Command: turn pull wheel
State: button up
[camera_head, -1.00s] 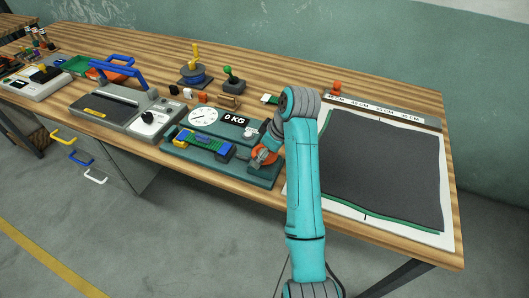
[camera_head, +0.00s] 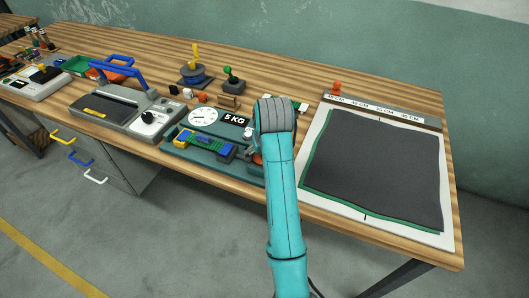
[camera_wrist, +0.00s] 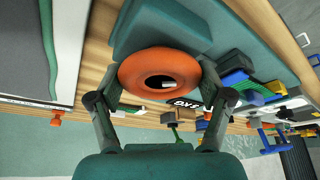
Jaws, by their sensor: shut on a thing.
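The orange pull wheel (camera_wrist: 160,97) is in the middle of the wrist view, a ring with a dark hub. My gripper (camera_wrist: 162,75) has one finger on each side of the wheel and is shut on its rim. In the head view only a small bit of the orange wheel (camera_head: 257,158) shows beside my arm, which hides the gripper. The wheel sits at the right end of the teal tester (camera_head: 195,160). The tester has a white round dial (camera_head: 203,115) and a display (camera_head: 234,118) reading 5 KG. A blue-ended clamp (camera_head: 221,152) holds a green strip.
A grey machine with a blue handle (camera_head: 122,72) stands left of the tester. A spool (camera_head: 194,75) and a green-knobbed stand (camera_head: 233,79) are behind it. Dark netting (camera_head: 375,165) on a white board lies to the right. The bench's front edge is close to the tester.

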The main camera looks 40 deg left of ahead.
jog(key=shift+f+m+t+h, duration=0.1)
jog(key=shift+m+t+h, duration=0.25)
jog(key=shift+m, duration=1.15)
jog(key=o, duration=1.1)
